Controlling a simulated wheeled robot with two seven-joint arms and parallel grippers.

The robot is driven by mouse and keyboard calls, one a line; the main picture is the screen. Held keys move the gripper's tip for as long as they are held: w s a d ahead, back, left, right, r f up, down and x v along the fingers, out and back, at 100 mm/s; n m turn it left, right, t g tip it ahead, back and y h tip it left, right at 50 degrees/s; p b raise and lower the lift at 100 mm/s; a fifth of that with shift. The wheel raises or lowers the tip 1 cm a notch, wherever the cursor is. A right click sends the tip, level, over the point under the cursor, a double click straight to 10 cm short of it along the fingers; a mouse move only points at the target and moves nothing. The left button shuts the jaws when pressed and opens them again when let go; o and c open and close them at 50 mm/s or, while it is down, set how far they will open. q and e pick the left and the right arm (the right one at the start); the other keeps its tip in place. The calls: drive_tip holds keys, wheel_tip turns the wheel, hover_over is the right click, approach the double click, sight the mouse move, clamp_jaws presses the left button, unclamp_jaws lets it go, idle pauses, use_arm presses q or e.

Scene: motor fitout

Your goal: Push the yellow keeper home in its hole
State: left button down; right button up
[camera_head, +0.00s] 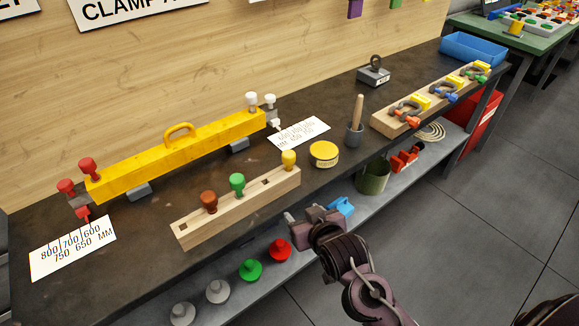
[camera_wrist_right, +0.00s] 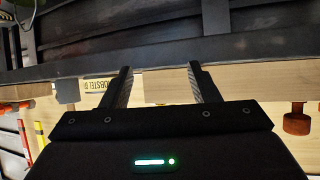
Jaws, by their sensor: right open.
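The yellow keeper (camera_head: 289,160) stands upright at the right end of a pale wooden block (camera_head: 235,207) in the head view. I cannot tell how deep it sits; its hole is hidden under it. A brown keeper (camera_head: 209,201) and a green keeper (camera_head: 237,184) stand in the same block, and a dark empty hole shows between green and yellow. My right gripper (camera_head: 292,222) is in front of the bench, below and apart from the yellow keeper. Its two fingers are apart and empty in the right wrist view (camera_wrist_right: 160,88). My left gripper is not in view.
A yellow tin (camera_head: 324,154) and a grey pot with a wooden pestle (camera_head: 355,130) stand right of the block. A long yellow bar with a handle (camera_head: 170,157) lies behind it. Red, green and grey knobs (camera_head: 280,250) stand on the lower shelf near my right arm.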

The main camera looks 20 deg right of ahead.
sight(287, 153)
drive_tip(key=w+r+t, duration=0.3)
drive_tip(key=r+t, duration=0.1)
drive_tip(key=r, duration=0.1)
drive_tip(key=w+r+t, duration=0.2)
drive_tip(key=shift+w+r, duration=0.3)
drive_tip(key=shift+r, duration=0.1)
drive_tip(key=shift+w+r, duration=0.1)
drive_tip(key=shift+w, duration=0.3)
drive_tip(key=w+p, duration=0.2)
drive_tip(key=w, duration=0.4)
drive_tip(key=shift+w, duration=0.4)
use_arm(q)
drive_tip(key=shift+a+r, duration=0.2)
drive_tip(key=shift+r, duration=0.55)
use_arm(e)
drive_tip(key=c, duration=1)
drive_tip(key=shift+c, duration=0.2)
